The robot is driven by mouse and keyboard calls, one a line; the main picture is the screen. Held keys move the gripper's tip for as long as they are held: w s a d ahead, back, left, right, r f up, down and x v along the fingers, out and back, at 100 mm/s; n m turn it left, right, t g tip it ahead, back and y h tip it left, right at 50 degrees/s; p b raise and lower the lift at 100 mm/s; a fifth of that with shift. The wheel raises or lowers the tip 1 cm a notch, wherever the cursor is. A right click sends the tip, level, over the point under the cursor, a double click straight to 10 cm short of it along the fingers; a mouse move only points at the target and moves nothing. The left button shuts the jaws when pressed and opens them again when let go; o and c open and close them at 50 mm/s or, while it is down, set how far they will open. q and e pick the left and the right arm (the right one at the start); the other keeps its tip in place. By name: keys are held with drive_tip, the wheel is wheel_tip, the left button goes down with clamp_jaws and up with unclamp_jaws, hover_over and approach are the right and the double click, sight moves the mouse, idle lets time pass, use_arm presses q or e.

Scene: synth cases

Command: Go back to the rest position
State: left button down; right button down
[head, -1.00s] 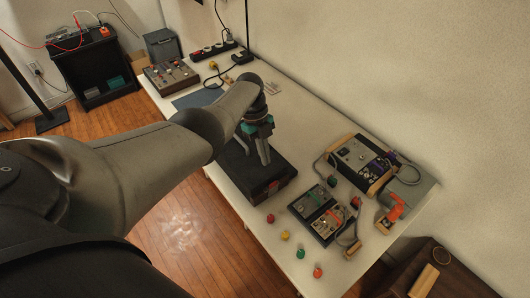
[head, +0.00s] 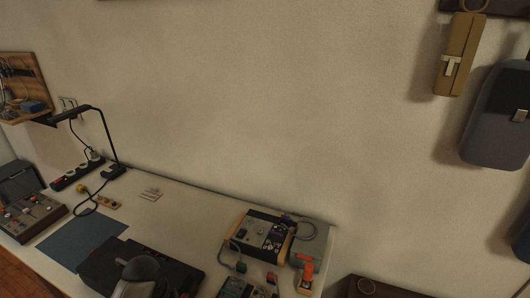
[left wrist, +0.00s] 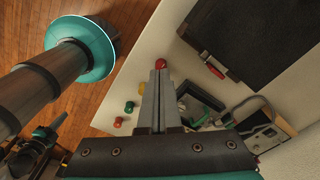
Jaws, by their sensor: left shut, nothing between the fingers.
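My left arm (head: 140,268) shows only as a dark rounded link at the bottom edge of the head view, in front of the black case (head: 100,262). Its gripper is out of that view. In the left wrist view my left gripper (left wrist: 160,72) is shut, with nothing held between the fingers. It points over the pale table (left wrist: 150,42). A red knob (left wrist: 160,63) shows just beyond the fingertips; I cannot tell whether they touch. The black case also shows at the top right of the wrist view (left wrist: 265,35), with a red latch.
Small green (left wrist: 129,107) and yellow (left wrist: 128,123) knobs lie left of the fingers. A wooden-sided device (head: 262,237) and an orange-handled tool (head: 305,268) stand at the table's right. A blue mat (head: 82,240), power strip (head: 78,174) and control box (head: 28,217) are on the left.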

use_arm(q)
drive_tip(key=s+d+r+n+t, duration=0.2)
drive_tip(key=s+d+r+n, duration=0.1)
drive_tip(key=s+r+n, duration=0.4)
drive_tip(key=s+d+r+n+t, duration=0.1)
drive_tip(key=s+d+r+n, duration=0.35)
drive_tip(key=s, duration=0.45)
wheel_tip(320, 180, down, 27)
drive_tip(key=s+b, duration=0.2)
drive_tip(key=b, duration=0.3)
drive_tip(key=s+a+f+g+b, duration=0.1)
drive_tip(key=s+f+b, duration=0.1)
drive_tip(key=s+f, duration=0.6)
drive_tip(key=s+a+f+g+b, duration=0.1)
drive_tip(key=s+a+f+b, duration=0.1)
drive_tip(key=s+f, duration=0.6)
wheel_tip(320, 180, down, 4)
drive_tip(key=shift+a+f+b, duration=0.1)
drive_tip(key=shift+a+b, duration=0.2)
drive_tip(key=shift+b, duration=0.55)
drive_tip(key=shift+n, duration=0.25)
